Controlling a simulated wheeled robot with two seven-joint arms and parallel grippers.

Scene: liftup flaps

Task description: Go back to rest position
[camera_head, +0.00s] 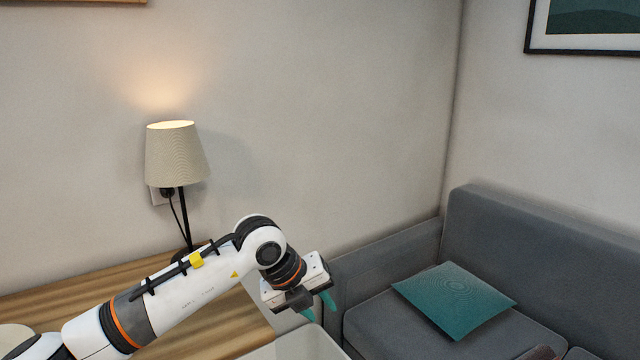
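My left arm reaches in from the lower left over the wooden table. My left gripper (319,307) is at the lower middle, pointing down and to the right. Its two teal fingers show a gap between them with nothing held, so it looks open. A pale, box-like thing with a white rim (296,343) is just below the gripper, cut off by the bottom edge. The gripper appears above it; whether they touch is hard to tell. My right gripper does not show.
A lit lamp (177,154) stands at the back of the wooden table (40,300) by the wall. A grey sofa (545,245) with a teal cushion (455,300) is at the right. Small dark shapes at the bottom right are unclear.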

